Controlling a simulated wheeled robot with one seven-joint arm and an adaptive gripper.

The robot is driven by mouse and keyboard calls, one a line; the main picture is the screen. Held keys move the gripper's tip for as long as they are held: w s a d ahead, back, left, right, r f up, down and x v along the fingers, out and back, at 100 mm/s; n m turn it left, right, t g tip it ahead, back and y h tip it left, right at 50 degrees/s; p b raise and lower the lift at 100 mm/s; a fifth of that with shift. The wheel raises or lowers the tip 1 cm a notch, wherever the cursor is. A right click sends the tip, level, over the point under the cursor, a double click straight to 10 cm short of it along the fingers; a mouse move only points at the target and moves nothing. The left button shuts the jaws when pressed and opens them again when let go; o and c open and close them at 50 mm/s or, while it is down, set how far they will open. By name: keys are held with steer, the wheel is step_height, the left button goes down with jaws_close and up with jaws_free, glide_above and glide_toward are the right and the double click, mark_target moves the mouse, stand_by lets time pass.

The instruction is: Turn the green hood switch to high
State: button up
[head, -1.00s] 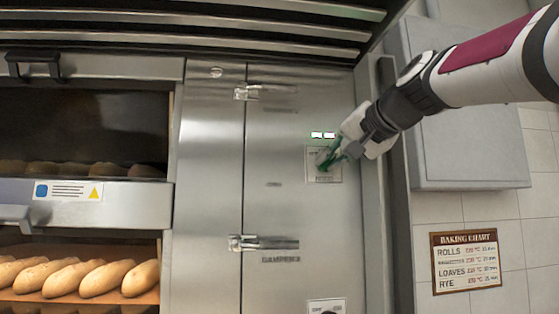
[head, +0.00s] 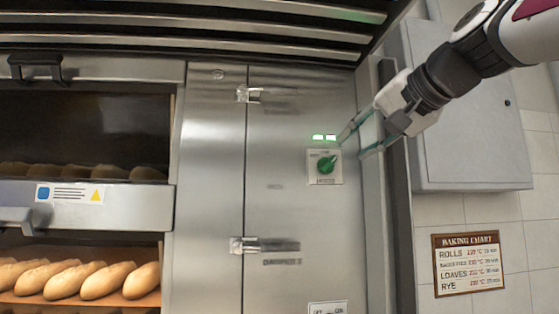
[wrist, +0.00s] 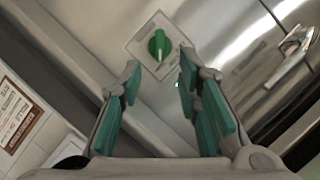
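The green hood switch (head: 326,165) is a round knob on a pale square plate on the steel panel. Its pointer is tilted toward the upper right in the head view. The plate's lettering is too small to read. Two green-white lights (head: 324,137) glow just above it. My gripper (head: 352,142) is to the right of the switch, apart from it, with its fingers spread and nothing between them. In the wrist view the switch (wrist: 159,45) shows just beyond the gap between the open teal fingers (wrist: 158,85).
Two damper handles (head: 268,245) (head: 265,94) stick out from the panel left of the switch. A grey wall box (head: 465,130) stands to the right. Ovens with loaves (head: 75,278) are at the left. A baking chart (head: 468,264) hangs at the lower right.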

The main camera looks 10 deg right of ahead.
steer(key=shift+v, duration=1.65)
steer(key=s+a+f+n+g+h, duration=0.1)
steer(key=s+f, duration=0.4)
steer(key=f, duration=0.9)
steer(key=s+a+f+n+g+h, duration=0.1)
steer(key=s+f+g, duration=0.4)
steer(key=f, duration=1)
steer(key=s+a+f+n+g+h, duration=0.1)
steer(key=s+f+n, duration=0.3)
steer(key=f, duration=1)
steer(key=s+g+h, duration=0.1)
steer(key=s, duration=0.2)
steer(key=shift+s+a+f+g, duration=0.2)
steer(key=shift+a+f+g, duration=0.1)
steer(key=shift+a+g, duration=0.1)
